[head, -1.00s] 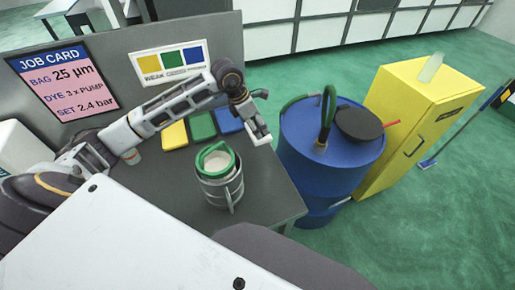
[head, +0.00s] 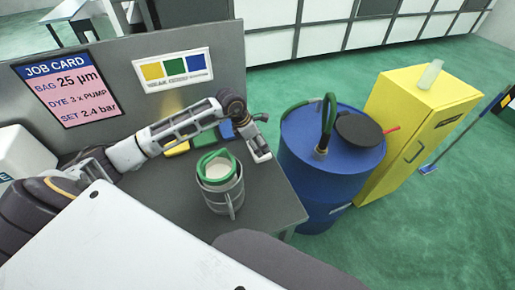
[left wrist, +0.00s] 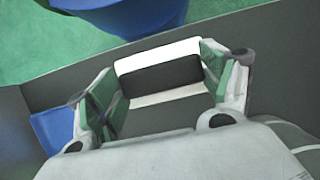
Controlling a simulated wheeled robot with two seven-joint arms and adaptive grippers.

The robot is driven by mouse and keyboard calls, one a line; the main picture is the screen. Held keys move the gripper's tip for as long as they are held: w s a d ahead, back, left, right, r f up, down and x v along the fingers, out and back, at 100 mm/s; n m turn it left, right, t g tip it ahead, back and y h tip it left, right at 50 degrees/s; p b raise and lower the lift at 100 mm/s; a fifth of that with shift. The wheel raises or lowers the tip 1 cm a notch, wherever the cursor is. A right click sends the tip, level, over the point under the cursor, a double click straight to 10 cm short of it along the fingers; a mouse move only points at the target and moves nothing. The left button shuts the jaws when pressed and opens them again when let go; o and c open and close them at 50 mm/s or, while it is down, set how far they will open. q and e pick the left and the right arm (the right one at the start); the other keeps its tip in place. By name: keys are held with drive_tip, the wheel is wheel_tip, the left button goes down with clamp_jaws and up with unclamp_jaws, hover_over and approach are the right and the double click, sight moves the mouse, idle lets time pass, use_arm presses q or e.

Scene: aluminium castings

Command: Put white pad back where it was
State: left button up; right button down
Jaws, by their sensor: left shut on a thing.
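The white pad (left wrist: 160,62) is between the fingers of my left gripper (left wrist: 163,92) in the left wrist view, white with a dark band across it. In the head view my left gripper (head: 259,152) is shut on it, low over the right part of the grey bench, near its right edge. The pad shows there as a small white piece (head: 262,158). I cannot tell whether it touches the bench top. My right gripper is not in view.
Yellow (head: 177,148), green (head: 204,139) and blue (head: 227,130) pads lie in a row, partly behind my arm. A metal canister with a green rim (head: 222,192) stands at the bench front. A blue drum (head: 325,185) and yellow cabinet (head: 412,120) stand to the right.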

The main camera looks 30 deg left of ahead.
use_arm(q)
drive_tip(key=shift+f, duration=1.75)
drive_tip(key=shift+f, duration=0.15)
drive_tip(key=o, duration=0.9)
drive_tip(key=shift+o, duration=0.2)
